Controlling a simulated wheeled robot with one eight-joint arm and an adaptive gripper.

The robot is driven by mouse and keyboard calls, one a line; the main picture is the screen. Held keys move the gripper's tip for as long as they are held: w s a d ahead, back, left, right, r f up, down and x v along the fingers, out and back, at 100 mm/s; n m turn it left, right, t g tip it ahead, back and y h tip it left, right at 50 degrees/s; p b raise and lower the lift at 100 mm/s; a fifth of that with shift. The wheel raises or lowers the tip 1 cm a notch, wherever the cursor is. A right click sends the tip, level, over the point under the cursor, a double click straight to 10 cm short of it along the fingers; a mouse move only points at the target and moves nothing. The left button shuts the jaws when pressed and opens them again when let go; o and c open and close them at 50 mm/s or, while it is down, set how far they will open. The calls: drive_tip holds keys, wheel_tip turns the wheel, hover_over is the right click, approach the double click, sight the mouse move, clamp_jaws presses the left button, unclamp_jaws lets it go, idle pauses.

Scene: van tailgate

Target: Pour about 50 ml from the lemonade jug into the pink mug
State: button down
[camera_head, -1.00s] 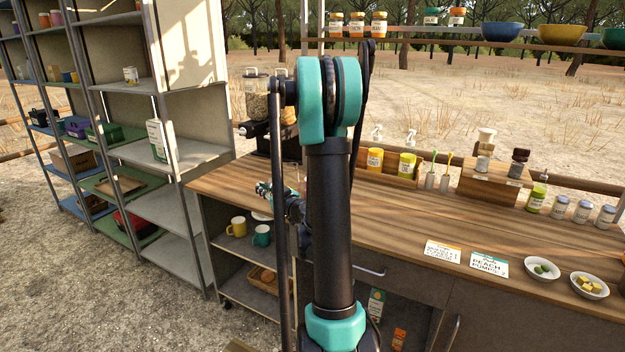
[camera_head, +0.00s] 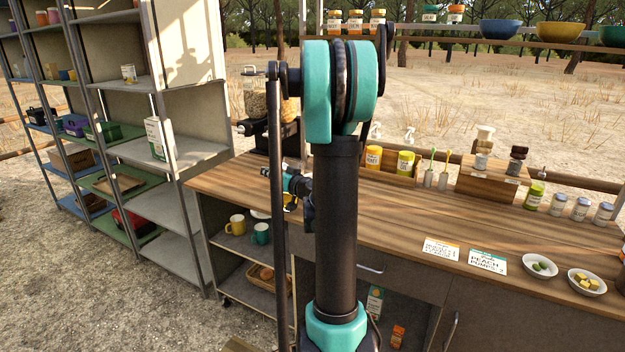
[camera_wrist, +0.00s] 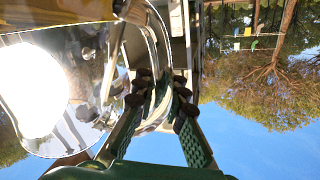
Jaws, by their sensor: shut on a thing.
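My gripper (camera_wrist: 162,98) is shut on the curved handle of a shiny, mirror-like vessel (camera_wrist: 85,100), which I take to be the lemonade jug. The vessel fills the left of the wrist view with a strong sun glare; its label and the liquid level cannot be read. In the head view, my gripper (camera_head: 296,187) is above the left part of the counter, partly behind my arm. A small yellow patch shows just below it. I cannot make out the pink mug on the visible counter; my arm hides part of it.
A yellow mug (camera_head: 237,225) and a teal mug (camera_head: 261,234) stand on the shelf under the counter (camera_head: 420,215). Dispensers (camera_head: 255,98) stand at the back left. Signs (camera_head: 441,249) and bowls (camera_head: 540,266) lie on the right. The counter's middle is fairly clear.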

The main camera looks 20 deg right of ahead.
drive_tip(key=shift+w+d+r+m, duration=0.3)
drive_tip(key=shift+d+m, duration=0.25)
drive_tip(key=shift+m, duration=0.1)
drive_tip(key=shift+w+d+r+m, duration=0.25)
drive_tip(key=shift+d+m, duration=0.3)
drive_tip(key=shift+m, duration=0.1)
drive_tip(key=shift+w+d+r+m+g+b, duration=0.15)
drive_tip(key=shift+d+m, duration=0.15)
drive_tip(key=shift+m, duration=0.25)
drive_tip(key=shift+w+d+m+g+b, duration=0.15)
drive_tip(key=shift+d+m, duration=0.1)
drive_tip(key=shift+m, duration=0.3)
drive_tip(key=shift+w+d+m, duration=0.2)
drive_tip(key=shift+d+m, duration=0.15)
drive_tip(key=shift+m, duration=0.35)
drive_tip(key=shift+w+d+r+m+y, duration=0.2)
drive_tip(key=shift+d+r+m+y, duration=0.1)
drive_tip(key=shift+d+r+m, duration=0.25)
drive_tip(key=shift+w+d+r+m+g+p, duration=0.2)
drive_tip(key=shift+d+r+m+p, duration=0.15)
drive_tip(key=shift+r+m+p, duration=0.15)
drive_tip(key=shift+w+d+r+m+g+p, duration=0.1)
drive_tip(key=shift+w+d+r+m+p, duration=0.2)
drive_tip(key=shift+m, duration=0.25)
drive_tip(key=shift+d+r, duration=0.1)
drive_tip(key=shift+w+d+r, duration=0.15)
drive_tip(key=shift+d, duration=0.2)
drive_tip(key=shift+p, duration=0.3)
drive_tip(key=shift+a, duration=0.1)
